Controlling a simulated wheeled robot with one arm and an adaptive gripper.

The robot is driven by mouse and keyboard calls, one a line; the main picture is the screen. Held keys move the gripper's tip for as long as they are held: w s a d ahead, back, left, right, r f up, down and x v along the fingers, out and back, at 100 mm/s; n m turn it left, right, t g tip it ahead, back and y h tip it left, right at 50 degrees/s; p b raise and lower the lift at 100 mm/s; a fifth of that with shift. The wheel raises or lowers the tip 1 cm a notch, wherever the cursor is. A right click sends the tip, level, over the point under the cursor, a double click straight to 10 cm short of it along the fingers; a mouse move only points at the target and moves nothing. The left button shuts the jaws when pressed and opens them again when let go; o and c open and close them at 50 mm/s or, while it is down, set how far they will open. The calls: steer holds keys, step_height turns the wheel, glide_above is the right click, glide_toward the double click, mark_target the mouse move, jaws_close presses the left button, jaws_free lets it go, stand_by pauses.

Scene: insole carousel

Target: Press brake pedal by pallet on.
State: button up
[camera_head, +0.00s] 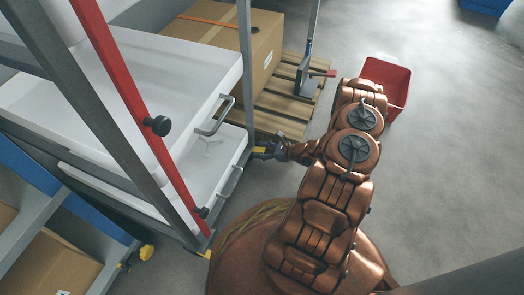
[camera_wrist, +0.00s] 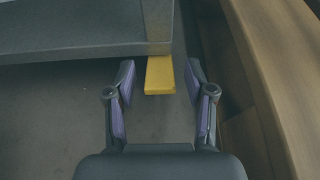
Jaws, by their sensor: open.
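The yellow brake pedal (camera_wrist: 160,76) by the pallet sticks out from under the lower edge of the grey carousel frame (camera_wrist: 80,40). In the head view the pedal (camera_head: 259,150) shows as a small yellow spot at the frame's bottom corner, close to the wooden pallet (camera_head: 268,122). My gripper (camera_wrist: 160,82) is open and empty. In the wrist view its two fingers lie on either side of the pedal, and the pedal's near end reaches between the fingertips. In the head view my gripper (camera_head: 270,149) is low beside that corner. I cannot tell whether it touches the pedal.
A cardboard box (camera_head: 262,55) and a grey upright tool stand on the pallet. A red bin (camera_head: 398,78) stands beyond my arm. White drawers with handles (camera_head: 215,118) fill the carousel. Another yellow pedal (camera_head: 205,254) is at its near corner.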

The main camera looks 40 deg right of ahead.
jaws_close()
stand_by(0.4)
